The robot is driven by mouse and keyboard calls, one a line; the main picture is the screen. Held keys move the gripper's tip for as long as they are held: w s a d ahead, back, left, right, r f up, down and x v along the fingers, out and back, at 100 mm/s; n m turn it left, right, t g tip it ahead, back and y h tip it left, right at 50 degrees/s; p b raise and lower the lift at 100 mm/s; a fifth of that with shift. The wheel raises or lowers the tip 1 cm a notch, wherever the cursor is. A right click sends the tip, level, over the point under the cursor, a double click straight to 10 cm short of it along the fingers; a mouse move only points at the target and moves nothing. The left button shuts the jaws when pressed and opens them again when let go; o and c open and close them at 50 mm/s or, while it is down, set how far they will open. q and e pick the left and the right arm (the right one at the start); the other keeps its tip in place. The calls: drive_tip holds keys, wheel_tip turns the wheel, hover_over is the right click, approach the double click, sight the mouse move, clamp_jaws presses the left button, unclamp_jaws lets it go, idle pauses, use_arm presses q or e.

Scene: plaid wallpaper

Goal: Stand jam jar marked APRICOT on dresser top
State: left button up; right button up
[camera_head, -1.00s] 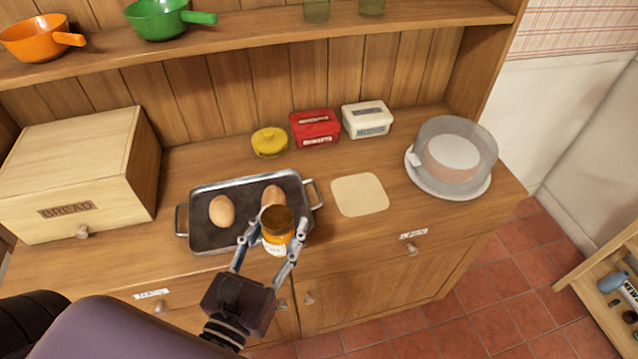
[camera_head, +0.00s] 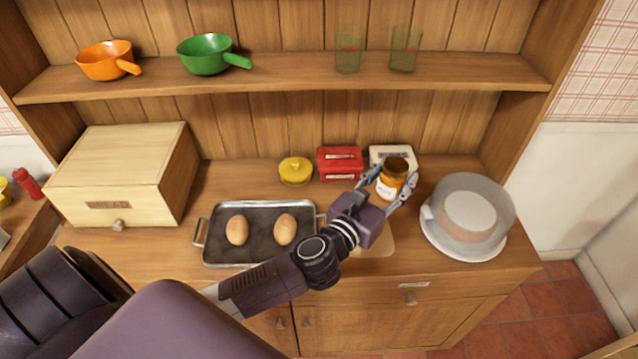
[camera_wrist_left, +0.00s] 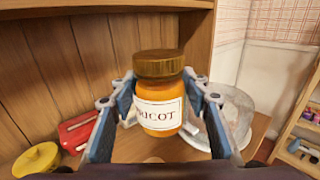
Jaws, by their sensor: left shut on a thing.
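The jam jar (camera_head: 392,181) has a brown lid, orange contents and a white label. My left gripper (camera_head: 389,186) is shut on the jar, one finger on each side. In the head view the jar overlaps the white box and the beige mat; I cannot tell its exact height above the dresser top (camera_head: 265,188). My right gripper is not in view.
A tray (camera_head: 262,254) holds two eggs. Behind stand a yellow lidded pot (camera_head: 295,171), a red box (camera_head: 340,163) and a white box (camera_head: 381,155). A covered dish (camera_head: 467,213) is at right, a bread box (camera_head: 121,177) at left. The beige mat (camera_head: 384,243) is partly hidden by my arm.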

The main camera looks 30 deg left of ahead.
use_arm(q)
drive_tip(key=shift+f, duration=0.1)
wheel_tip(320, 180, down, 16)
drive_tip(key=b, duration=0.7)
drive_tip(key=shift+b, duration=0.35)
wheel_tip(320, 180, down, 4)
drive_tip(key=shift+r+b, duration=0.1)
drive_tip(key=shift+b, duration=1)
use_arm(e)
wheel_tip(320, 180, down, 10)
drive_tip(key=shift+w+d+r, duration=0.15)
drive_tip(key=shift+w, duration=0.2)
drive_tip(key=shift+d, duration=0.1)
use_arm(q)
drive_tip(key=o, duration=1.4)
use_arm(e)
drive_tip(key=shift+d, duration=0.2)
